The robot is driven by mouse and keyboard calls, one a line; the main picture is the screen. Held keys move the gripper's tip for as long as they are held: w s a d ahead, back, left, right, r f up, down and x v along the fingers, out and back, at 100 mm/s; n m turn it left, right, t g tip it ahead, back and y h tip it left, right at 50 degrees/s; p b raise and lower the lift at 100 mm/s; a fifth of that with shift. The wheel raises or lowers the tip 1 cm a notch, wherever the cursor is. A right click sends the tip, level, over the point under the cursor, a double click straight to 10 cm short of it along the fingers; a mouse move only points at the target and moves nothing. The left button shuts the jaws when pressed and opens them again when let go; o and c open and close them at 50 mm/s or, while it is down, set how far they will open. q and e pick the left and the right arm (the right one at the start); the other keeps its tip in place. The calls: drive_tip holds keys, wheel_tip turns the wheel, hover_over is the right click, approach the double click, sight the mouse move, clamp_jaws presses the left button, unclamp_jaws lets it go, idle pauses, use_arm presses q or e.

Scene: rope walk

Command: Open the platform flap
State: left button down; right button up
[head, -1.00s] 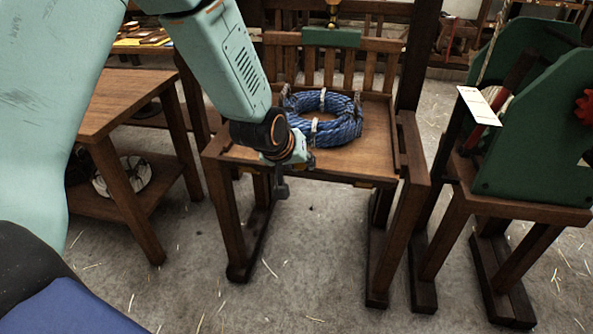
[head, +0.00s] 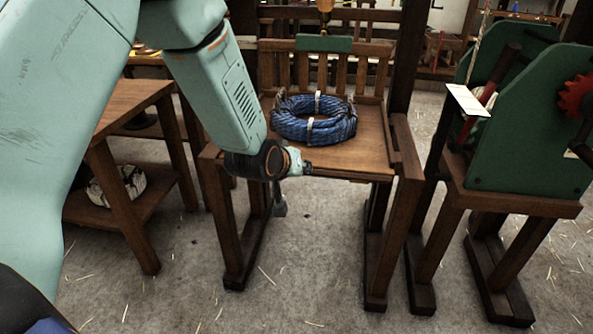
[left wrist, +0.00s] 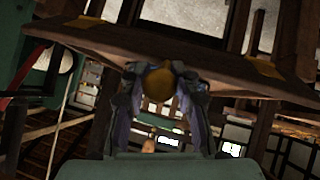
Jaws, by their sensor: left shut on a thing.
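The wooden platform (head: 350,160) stands in the middle of the head view, with a blue rope coil (head: 315,118) lying on it. My left gripper (head: 280,207) hangs at the platform's front edge, left of its middle, partly hidden by my own wrist. In the left wrist view its two fingers (left wrist: 161,95) are closed around a round brass-coloured knob (left wrist: 159,83) just under a wooden board (left wrist: 200,50). Whether this board is the flap, and how far it is turned, I cannot tell. My right gripper is in neither view.
A green-sided machine (head: 530,130) on a wooden stand is at the right, with a white tag (head: 468,100) hanging by it. A wooden table (head: 125,105) stands at the left, a pale coil (head: 118,186) on its lower shelf. The floor in front is clear apart from straw.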

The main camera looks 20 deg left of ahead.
use_arm(q)
drive_tip(key=shift+s+d+f+t+b, duration=0.1)
drive_tip(key=shift+s+f+t+b, duration=0.45)
drive_tip(key=shift+f+b, duration=0.3)
drive_tip(key=shift+s+d+f, duration=0.1)
drive_tip(key=shift+s+f, duration=0.25)
drive_tip(key=shift+f, duration=0.45)
drive_tip(key=shift+s+d+f, duration=0.1)
drive_tip(key=shift+s+f, duration=0.25)
drive_tip(key=shift+f, duration=0.4)
drive_tip(key=shift+s+d+f, duration=0.1)
drive_tip(key=shift+s+f, duration=0.25)
drive_tip(key=shift+f, duration=0.45)
drive_tip(key=c, duration=1.5)
unclamp_jaws()
drive_tip(key=o, duration=0.5)
drive_tip(key=shift+a+r, duration=0.1)
drive_tip(key=shift+r, duration=0.15)
drive_tip(key=shift+c, duration=0.2)
drive_tip(key=shift+o, duration=0.2)
drive_tip(key=shift+w, duration=0.1)
